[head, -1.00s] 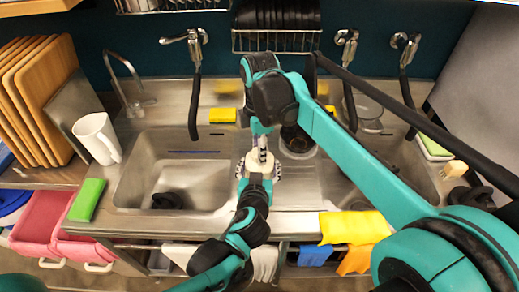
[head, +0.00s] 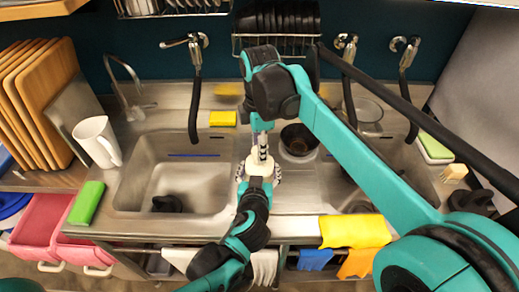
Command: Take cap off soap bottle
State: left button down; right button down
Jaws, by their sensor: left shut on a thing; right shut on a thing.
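The white soap bottle (head: 257,166) is small in the head view, over the strip between the two sink basins. My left gripper (head: 259,174) comes up from the bottom and is shut on the bottle, with its checkered fingertips on either side. My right gripper (head: 262,147) reaches down from above and is shut at the bottle's upper end. The cap is hidden between its fingers, and I cannot tell whether the cap is still joined to the bottle.
A dark bowl (head: 299,140) stands just right of the grippers. A yellow sponge (head: 223,118) lies behind the left basin (head: 180,190). A yellow cloth (head: 355,230) hangs over the front edge.

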jog(key=shift+r, duration=2)
pick_arm(q)
jog(key=shift+c, duration=0.7)
grip_release()
